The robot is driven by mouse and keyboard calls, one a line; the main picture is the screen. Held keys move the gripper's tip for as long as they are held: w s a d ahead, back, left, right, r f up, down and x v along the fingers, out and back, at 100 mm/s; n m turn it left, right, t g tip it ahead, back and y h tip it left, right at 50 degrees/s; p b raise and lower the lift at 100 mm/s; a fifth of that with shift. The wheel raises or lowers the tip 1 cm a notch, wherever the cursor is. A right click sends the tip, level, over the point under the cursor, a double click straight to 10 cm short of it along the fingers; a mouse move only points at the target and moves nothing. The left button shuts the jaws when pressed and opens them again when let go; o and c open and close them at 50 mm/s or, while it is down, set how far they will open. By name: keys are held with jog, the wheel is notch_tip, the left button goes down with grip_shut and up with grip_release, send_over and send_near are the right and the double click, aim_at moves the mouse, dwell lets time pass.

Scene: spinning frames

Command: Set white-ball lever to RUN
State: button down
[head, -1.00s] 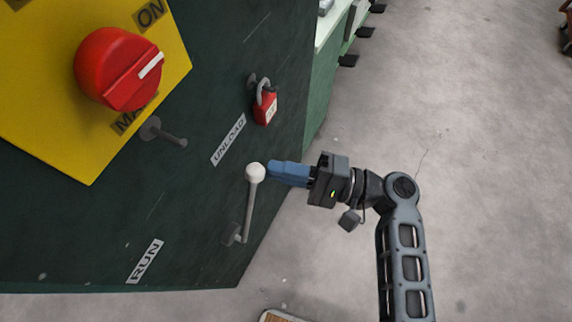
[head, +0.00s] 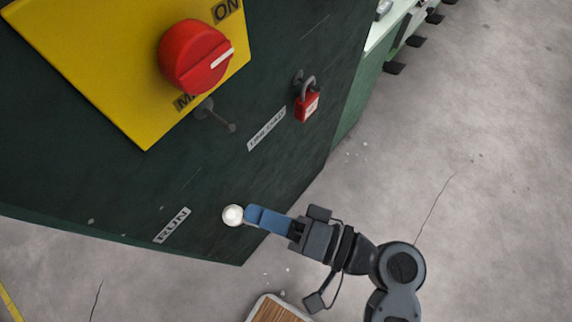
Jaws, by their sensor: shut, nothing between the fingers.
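The white-ball lever (head: 233,215) is on the dark green panel, its ball close to the RUN label (head: 172,226) and below the UNLOAD label (head: 266,129). Its rod is mostly hidden behind the ball. My gripper (head: 250,216) has blue fingers, shut with nothing between them. The fingertips are at the right side of the ball and look to be touching it.
A red rotary knob (head: 195,57) sits on a yellow plate (head: 110,85) above. A bare metal peg (head: 216,115) and a red padlock (head: 307,105) stick out from the panel. A wooden-topped object (head: 279,310) lies on the floor below. Open concrete floor is at right.

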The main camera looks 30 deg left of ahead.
jog(key=s+a+f+n+h+b, duration=0.1)
jog(key=s+n+b, duration=0.1)
jog(key=s, duration=0.5)
jog(key=shift+s+f+n+t, duration=0.25)
jog(key=shift+n+t, duration=0.15)
jog(key=shift+n, duration=0.3)
jog(key=shift+s, duration=0.1)
